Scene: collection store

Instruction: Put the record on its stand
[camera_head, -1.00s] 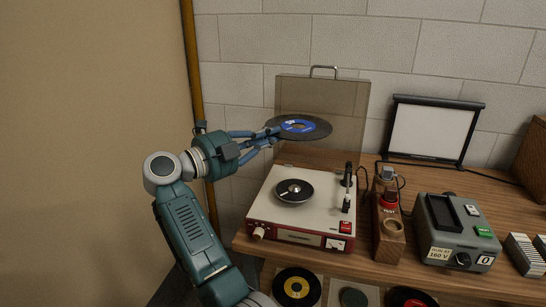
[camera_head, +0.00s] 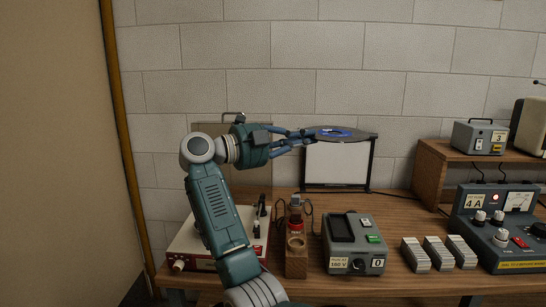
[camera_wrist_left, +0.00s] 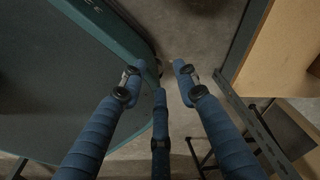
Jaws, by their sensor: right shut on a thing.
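My right gripper (camera_head: 308,137) is shut on the edge of a dark record (camera_head: 357,136) with a blue label. It holds the record roughly flat, high above the table, in front of the upper part of a black-framed white panel (camera_head: 336,165).
The record player (camera_head: 187,243) stands at the left, partly behind my right arm. A wooden block with a red-labelled item (camera_head: 296,262), a grey box (camera_head: 354,245), several white card stacks (camera_head: 438,254) and a control panel (camera_head: 497,228) line the table (camera_head: 400,284). A wooden shelf (camera_head: 430,172) stands at right.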

